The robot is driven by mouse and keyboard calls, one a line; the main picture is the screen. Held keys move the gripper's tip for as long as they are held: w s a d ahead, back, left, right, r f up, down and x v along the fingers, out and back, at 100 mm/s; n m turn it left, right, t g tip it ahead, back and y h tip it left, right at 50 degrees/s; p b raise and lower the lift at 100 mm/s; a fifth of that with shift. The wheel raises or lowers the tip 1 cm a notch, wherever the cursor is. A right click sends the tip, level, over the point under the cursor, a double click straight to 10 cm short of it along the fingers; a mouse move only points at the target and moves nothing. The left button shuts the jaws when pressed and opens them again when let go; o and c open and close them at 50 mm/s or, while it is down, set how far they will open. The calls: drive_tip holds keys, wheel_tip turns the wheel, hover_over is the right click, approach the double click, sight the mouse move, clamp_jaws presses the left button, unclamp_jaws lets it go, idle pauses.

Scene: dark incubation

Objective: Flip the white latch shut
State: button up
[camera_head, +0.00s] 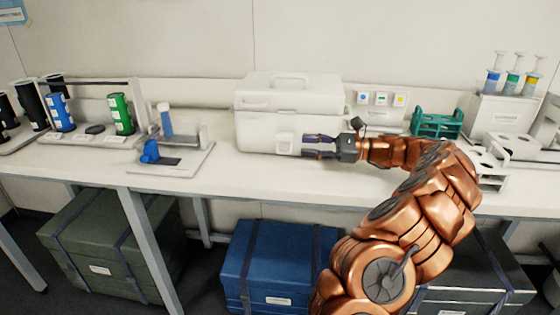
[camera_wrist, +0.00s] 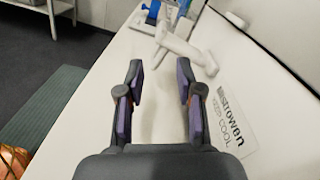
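The white latch (camera_head: 285,143) is on the front of a white cooler box (camera_head: 262,100) with a closed-looking lid. In the wrist view the latch (camera_wrist: 187,46) sticks out from the front face, ahead of my fingertips and slightly right. My gripper (camera_head: 305,146) is in front of the box, just right of the latch, with its fingers pointing left. In the wrist view my gripper (camera_wrist: 160,70) is open, with nothing between its fingers. No contact with the latch shows. The label (camera_wrist: 225,120) on the box front lies right of my fingers.
The white bench (camera_head: 230,185) is clear in front of the box. A stand with blue parts (camera_head: 170,158) is to the left. A green rack (camera_head: 437,122) is to the right, behind my arm. Blue (camera_head: 275,265) and green (camera_head: 105,250) crates stand under the bench.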

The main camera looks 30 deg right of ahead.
sight(281, 153)
drive_tip(key=shift+a+f+b, duration=0.1)
drive_tip(key=shift+f+b, duration=0.7)
drive_tip(key=shift+f, duration=0.5)
drive_tip(key=shift+x, duration=3.95)
drive_tip(key=shift+s, duration=0.1)
drive_tip(key=c, duration=0.7)
drive_tip(key=shift+f, duration=0.1)
